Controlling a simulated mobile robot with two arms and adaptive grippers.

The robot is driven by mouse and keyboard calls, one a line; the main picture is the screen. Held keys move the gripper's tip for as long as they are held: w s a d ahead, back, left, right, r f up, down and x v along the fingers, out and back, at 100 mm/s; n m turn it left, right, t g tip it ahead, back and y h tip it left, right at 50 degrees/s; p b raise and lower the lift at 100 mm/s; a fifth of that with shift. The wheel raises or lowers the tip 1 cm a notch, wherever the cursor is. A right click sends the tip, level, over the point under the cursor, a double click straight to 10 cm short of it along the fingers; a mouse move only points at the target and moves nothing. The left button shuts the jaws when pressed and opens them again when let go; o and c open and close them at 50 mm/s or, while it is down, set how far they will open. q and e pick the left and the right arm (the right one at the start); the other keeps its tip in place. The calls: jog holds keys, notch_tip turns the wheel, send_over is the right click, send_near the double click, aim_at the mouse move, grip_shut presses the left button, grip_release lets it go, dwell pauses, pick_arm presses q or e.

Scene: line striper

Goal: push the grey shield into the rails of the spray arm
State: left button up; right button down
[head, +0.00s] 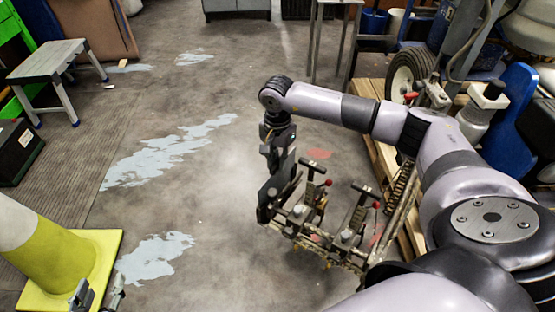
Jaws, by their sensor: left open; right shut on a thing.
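The grey shield (272,193) is a dark flat plate held upright at the left end of the spray arm. The spray arm (325,245) is a worn metal assembly with black T-handles and red knobs, low in the middle right of the head view. My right gripper (279,170) points down and is shut on the shield's upper part. The shield's lower part is at or beside the arm's end; I cannot tell if it sits in the rails, which are too small to make out. My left gripper (97,296) is open and empty at the bottom left edge.
A yellow traffic cone (58,262) stands near my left gripper. A wooden pallet (371,92), a wheel (408,77) and a white bottle (481,112) are at right. A step stool (50,65) stands back left. The paint-marked floor (215,215) between is clear.

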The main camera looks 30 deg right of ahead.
pick_arm(q)
jog(key=shift+w+r, duration=0.15)
jog(key=shift+w+d+r+t+h+b, duration=0.2)
jog(key=shift+w+r+t, duration=0.25)
jog(key=shift+r, duration=0.2)
jog(key=shift+w+d+r+t+h+b, duration=0.1)
jog(key=shift+w+d+r+t+b, duration=0.1)
jog(key=shift+w+r+t, duration=0.35)
pick_arm(e)
jog(key=shift+f, duration=0.5)
pick_arm(q)
jog(key=shift+d+r, duration=0.1)
jog(key=shift+r, duration=0.35)
pick_arm(e)
jog(key=shift+f, duration=0.15)
jog(key=c, duration=1.5)
grip_release()
jog(key=o, duration=0.3)
pick_arm(q)
jog(key=shift+s, duration=0.1)
